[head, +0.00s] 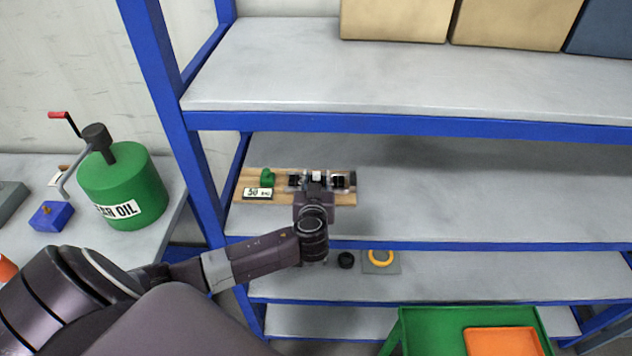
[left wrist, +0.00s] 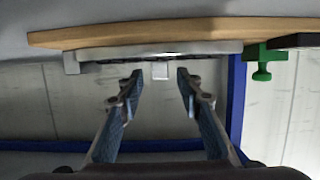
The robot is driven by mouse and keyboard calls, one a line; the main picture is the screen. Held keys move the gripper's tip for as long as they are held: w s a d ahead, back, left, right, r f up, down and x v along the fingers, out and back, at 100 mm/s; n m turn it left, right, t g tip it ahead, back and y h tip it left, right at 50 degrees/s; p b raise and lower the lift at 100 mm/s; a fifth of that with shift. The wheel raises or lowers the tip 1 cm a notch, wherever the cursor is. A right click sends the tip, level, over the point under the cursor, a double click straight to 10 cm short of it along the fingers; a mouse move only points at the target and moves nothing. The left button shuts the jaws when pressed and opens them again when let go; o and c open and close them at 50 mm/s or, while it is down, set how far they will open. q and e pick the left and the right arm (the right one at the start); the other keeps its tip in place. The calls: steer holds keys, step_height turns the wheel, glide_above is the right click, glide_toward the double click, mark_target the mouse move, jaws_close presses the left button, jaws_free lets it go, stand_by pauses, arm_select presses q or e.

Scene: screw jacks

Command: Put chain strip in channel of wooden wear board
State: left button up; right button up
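The wooden wear board (head: 285,172) lies on the middle shelf, and its edge crosses the top of the left wrist view (left wrist: 180,32). A grey metal bar (left wrist: 150,48) runs along it there, with a dark, toothed-looking strip, perhaps the chain strip (left wrist: 115,59), beside it. I cannot tell whether this strip is in the channel. My left gripper (head: 317,178) is over the right half of the board and hides part of it. My right gripper is not in view.
A green clamp-like part (head: 267,177) and a label reading 50 (head: 257,193) are at the board's left end. The shelf (head: 480,200) is clear to the right. A blue post (head: 190,150) stands left. A yellow ring (head: 381,258) lies on the shelf below.

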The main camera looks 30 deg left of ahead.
arm_select(q)
steer(key=shift+r, duration=0.15)
steer(key=b+v, duration=0.4)
steer(key=v, duration=0.6)
steer(key=shift+s+d+b, duration=0.2)
steer(key=shift+s+b, duration=0.15)
steer(key=shift+s+d+r, duration=0.25)
steer(key=shift+s+r, duration=0.15)
steer(key=shift+s, duration=0.1)
steer(key=shift+f, duration=0.1)
